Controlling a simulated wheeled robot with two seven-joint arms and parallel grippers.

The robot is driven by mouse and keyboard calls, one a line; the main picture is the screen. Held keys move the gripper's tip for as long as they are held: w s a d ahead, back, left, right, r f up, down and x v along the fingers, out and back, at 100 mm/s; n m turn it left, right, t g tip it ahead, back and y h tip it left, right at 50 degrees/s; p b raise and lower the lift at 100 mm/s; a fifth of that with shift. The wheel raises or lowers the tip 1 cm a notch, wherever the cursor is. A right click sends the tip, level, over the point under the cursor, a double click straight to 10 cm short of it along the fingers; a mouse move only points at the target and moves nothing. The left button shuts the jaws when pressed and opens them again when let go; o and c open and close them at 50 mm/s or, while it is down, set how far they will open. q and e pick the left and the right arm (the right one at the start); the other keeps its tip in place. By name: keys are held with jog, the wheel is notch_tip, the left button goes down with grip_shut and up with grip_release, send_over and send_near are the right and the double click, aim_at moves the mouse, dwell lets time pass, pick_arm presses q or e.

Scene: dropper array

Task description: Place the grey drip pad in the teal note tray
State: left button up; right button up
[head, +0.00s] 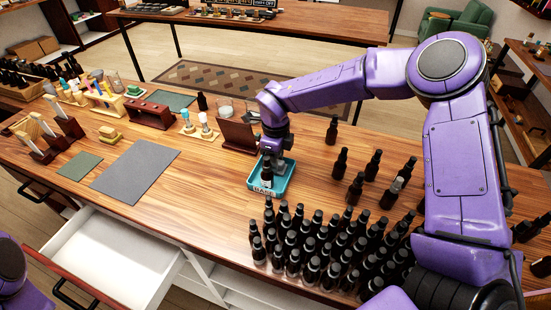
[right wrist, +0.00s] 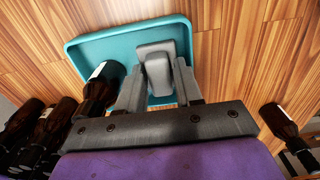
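The teal note tray (head: 283,182) lies on the wooden table right of centre. It fills the upper middle of the right wrist view (right wrist: 75,52). My right gripper (head: 270,160) points down over the tray. In the right wrist view its two fingers (right wrist: 160,88) stand on either side of a small grey block (right wrist: 155,58), which looks like the grey drip pad, over the tray. Whether the block touches the tray floor is unclear. A dark bottle (head: 267,178) with a white label is at the tray, beside the fingers. My left gripper is out of view.
Many dark bottles (head: 310,245) crowd the table in front of the tray, with several more to its right. A large grey mat (head: 135,170) and a green mat (head: 80,166) lie to the left. A drawer (head: 115,260) stands open at the front left.

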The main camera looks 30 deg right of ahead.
jog(key=shift+r, duration=0.1)
notch_tip(320, 180, up, 12)
jog(key=b, duration=0.2)
jog(key=shift+b, duration=0.35)
jog(key=shift+r, duration=0.1)
